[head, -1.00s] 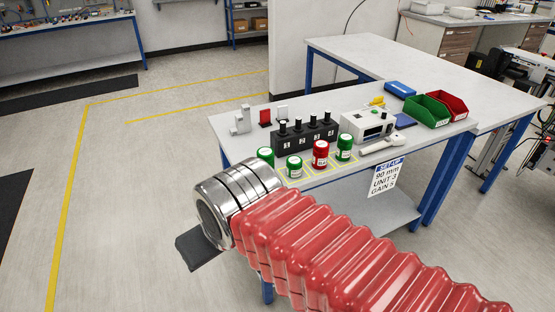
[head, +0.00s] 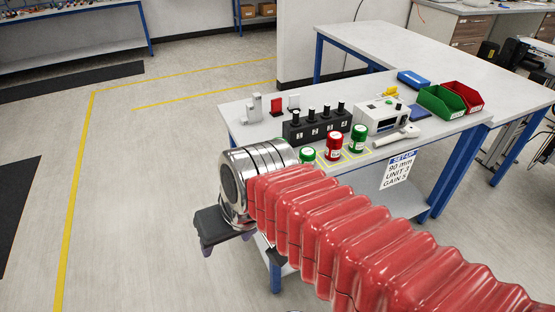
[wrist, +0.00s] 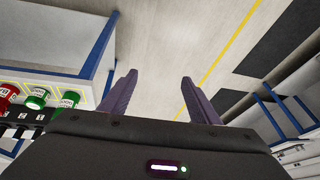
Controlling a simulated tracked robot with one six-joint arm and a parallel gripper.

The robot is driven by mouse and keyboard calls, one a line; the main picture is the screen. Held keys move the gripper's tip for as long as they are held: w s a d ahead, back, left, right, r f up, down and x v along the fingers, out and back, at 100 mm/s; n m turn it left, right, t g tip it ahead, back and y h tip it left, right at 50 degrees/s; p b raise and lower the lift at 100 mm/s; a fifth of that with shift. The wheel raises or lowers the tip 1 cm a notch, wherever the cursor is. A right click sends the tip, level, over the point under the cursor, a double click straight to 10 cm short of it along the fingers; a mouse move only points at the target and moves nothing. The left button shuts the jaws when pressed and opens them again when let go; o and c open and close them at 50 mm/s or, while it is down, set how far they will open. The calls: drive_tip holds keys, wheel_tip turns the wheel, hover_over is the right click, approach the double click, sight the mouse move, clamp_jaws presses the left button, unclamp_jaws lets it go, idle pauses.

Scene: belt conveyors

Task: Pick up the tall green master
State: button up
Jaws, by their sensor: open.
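Green-capped cylinders with white labels stand near the front edge of the bench. In the head view one green master (head: 358,140) stands right of a red one (head: 333,146), and another green master (head: 306,155) stands left of it, its lower part behind my arm. The right green one looks taller; a further green one is hidden here. The wrist view shows two green masters (wrist: 37,98) (wrist: 68,100) and part of the red one (wrist: 7,96) at the left. My gripper (wrist: 160,92) is open and empty over floor, off the bench's left front corner, apart from them.
A black numbered block (head: 316,125) with several black-topped pieces stands behind the masters. A white instrument (head: 381,114), a white handheld tool (head: 396,137), and green (head: 440,101) and red (head: 461,93) bins stand right. A set-up sign (head: 398,172) hangs at the front edge.

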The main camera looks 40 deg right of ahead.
drive_tip(key=shift+o, duration=0.9)
drive_tip(key=a+f+m+y, duration=0.1)
drive_tip(key=a+f+m+g+y, duration=0.1)
drive_tip(key=f+m, duration=0.1)
drive_tip(key=a+f+m+g+y, duration=0.1)
drive_tip(key=shift+w+f+m+y, duration=0.15)
drive_tip(key=shift+f+m+y, duration=0.15)
drive_tip(key=shift+y, duration=0.1)
drive_tip(key=w+d+m+t+y, duration=0.4)
drive_tip(key=w+m+t+y, duration=0.25)
drive_tip(key=w+m, duration=0.6)
drive_tip(key=d+f+m+t+h, duration=0.2)
drive_tip(key=d+m, duration=0.4)
drive_tip(key=d, duration=0.3)
drive_tip(key=d+f+m+t+h, duration=0.3)
drive_tip(key=d+m+h, duration=0.3)
drive_tip(key=d, duration=0.4)
drive_tip(key=d+f+m+t+h, duration=0.3)
drive_tip(key=d+m, duration=0.3)
drive_tip(key=d, duration=0.3)
drive_tip(key=shift+w+d+t+h, duration=0.4)
drive_tip(key=shift+t+h, duration=0.15)
drive_tip(key=shift+h, duration=0.2)
